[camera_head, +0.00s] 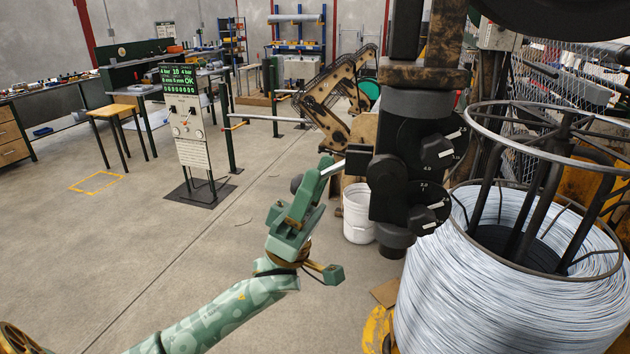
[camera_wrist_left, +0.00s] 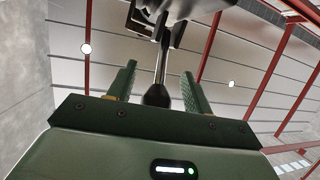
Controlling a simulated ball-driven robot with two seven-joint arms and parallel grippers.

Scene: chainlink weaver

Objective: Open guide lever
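The guide lever is a thin metal rod (camera_head: 336,168) coming out leftward from the black guide unit (camera_head: 398,170), with a dark rounded knob (camera_head: 296,184) at its outer end. My left gripper (camera_head: 318,172), green, reaches up to the lever from below left, one finger crossing in front of it. In the left wrist view the knob (camera_wrist_left: 157,96) and the rod (camera_wrist_left: 160,60) stand between the two fingers of my left gripper (camera_wrist_left: 158,82). The fingers are apart, with a visible gap on each side of the knob. My right gripper is not in view.
A large wire coil (camera_head: 500,295) in a metal-ringed stand fills the right side. A white bucket (camera_head: 358,215) stands on the floor behind the guide unit. A control panel on a stand (camera_head: 187,130) is at the left back. The floor at left centre is clear.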

